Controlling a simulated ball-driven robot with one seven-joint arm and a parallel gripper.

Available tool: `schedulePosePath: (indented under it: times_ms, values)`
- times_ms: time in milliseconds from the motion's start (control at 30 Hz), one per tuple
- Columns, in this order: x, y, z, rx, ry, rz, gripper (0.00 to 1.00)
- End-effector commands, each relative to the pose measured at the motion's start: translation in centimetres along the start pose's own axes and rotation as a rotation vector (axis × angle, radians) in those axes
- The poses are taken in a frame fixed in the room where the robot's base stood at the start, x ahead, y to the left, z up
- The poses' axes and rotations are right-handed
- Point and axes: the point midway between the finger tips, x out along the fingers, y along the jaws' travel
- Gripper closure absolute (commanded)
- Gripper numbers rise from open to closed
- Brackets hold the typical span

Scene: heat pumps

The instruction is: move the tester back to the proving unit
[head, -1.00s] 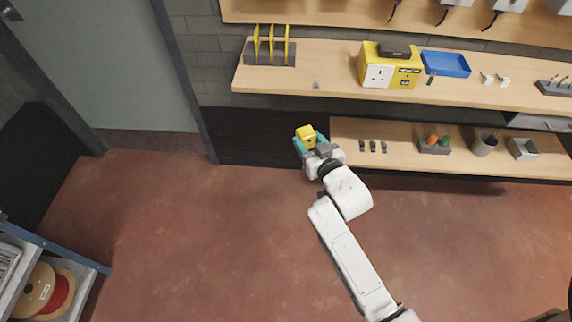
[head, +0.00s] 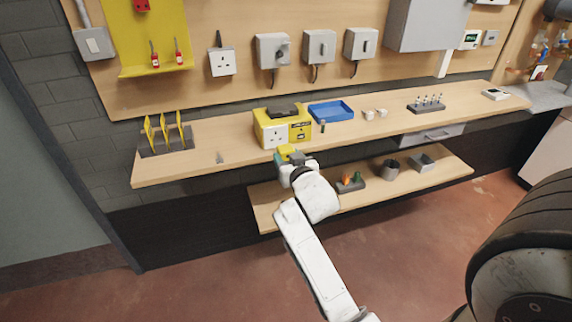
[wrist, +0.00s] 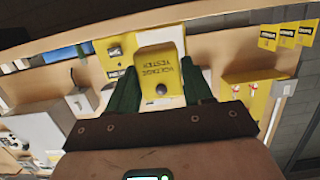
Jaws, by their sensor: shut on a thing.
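My gripper (head: 287,157) is shut on the yellow voltage tester (head: 288,151), just in front of the upper shelf's front edge. In the wrist view the tester (wrist: 160,75) sits between the two green fingers of my gripper (wrist: 160,88), its "VOLTAGE TESTER" label showing. The yellow proving unit (head: 284,127), with a white socket on its front and a dark item on top, stands on the upper shelf just behind and above the tester. In the wrist view the proving unit is partly hidden behind the tester and fingers.
On the upper shelf (head: 190,168), a blue tray (head: 331,111) lies right of the proving unit and a rack of yellow cards (head: 166,138) stands left. Shelf space left of the proving unit is mostly clear.

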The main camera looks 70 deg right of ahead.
Motion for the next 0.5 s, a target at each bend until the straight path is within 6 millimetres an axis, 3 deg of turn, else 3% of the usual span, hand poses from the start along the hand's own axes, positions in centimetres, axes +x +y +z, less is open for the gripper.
schedulePosePath:
  times_ms: [500]
  values:
    - [4.5,-0.1,-0.9,-0.002,0.002,-0.001,0.86]
